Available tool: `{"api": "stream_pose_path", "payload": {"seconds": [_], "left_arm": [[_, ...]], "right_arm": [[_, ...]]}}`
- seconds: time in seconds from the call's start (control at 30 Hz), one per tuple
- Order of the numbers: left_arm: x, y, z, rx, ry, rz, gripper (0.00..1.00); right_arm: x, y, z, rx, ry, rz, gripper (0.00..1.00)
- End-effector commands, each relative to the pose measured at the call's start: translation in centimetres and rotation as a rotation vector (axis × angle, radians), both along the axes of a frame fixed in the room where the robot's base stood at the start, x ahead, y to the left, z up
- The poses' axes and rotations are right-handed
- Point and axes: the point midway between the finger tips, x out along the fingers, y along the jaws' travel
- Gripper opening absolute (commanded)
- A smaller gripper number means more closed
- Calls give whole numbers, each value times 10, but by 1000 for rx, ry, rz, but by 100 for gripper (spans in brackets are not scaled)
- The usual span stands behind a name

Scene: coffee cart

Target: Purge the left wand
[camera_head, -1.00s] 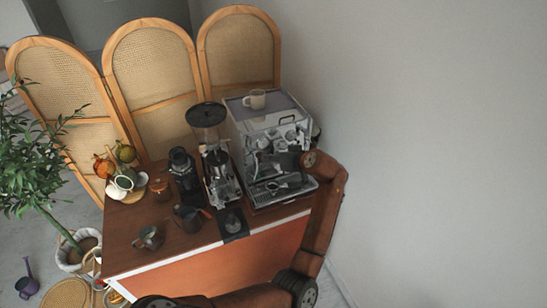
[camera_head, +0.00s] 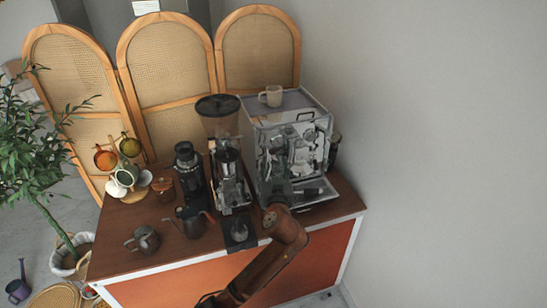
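The espresso machine (camera_head: 322,122), silver with a glossy front, stands at the right end of the cart's wooden top. Its left wand is too small and dark to pick out against the machine's front. My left arm comes up from the bottom edge. Its dark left gripper (camera_head: 277,187) is at the lower left of the machine's front, close to it; whether it touches is unclear. The fingers blend into the dark parts there, so I cannot see whether they are open or hold anything. My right gripper is not in view.
A grinder (camera_head: 220,120) stands just left of the machine. A dark kettle (camera_head: 190,222), a metal pitcher (camera_head: 145,240) and a mug rack (camera_head: 137,192) stand farther left. A mug (camera_head: 270,96) sits on the machine. A wall is at the right.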

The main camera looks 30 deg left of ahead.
Motion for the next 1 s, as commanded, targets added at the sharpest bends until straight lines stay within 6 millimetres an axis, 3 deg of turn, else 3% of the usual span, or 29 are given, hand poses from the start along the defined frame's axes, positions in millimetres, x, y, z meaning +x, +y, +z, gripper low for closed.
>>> {"api": "stream_pose_path", "payload": {"seconds": [0.5,0.87,1.0], "left_arm": [[56,39,3,1,0,3,37],[60,42,2,0,0,3,36],[60,42,2,0,0,3,26]], "right_arm": [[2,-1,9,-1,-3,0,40],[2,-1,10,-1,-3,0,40],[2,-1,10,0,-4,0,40]]}}
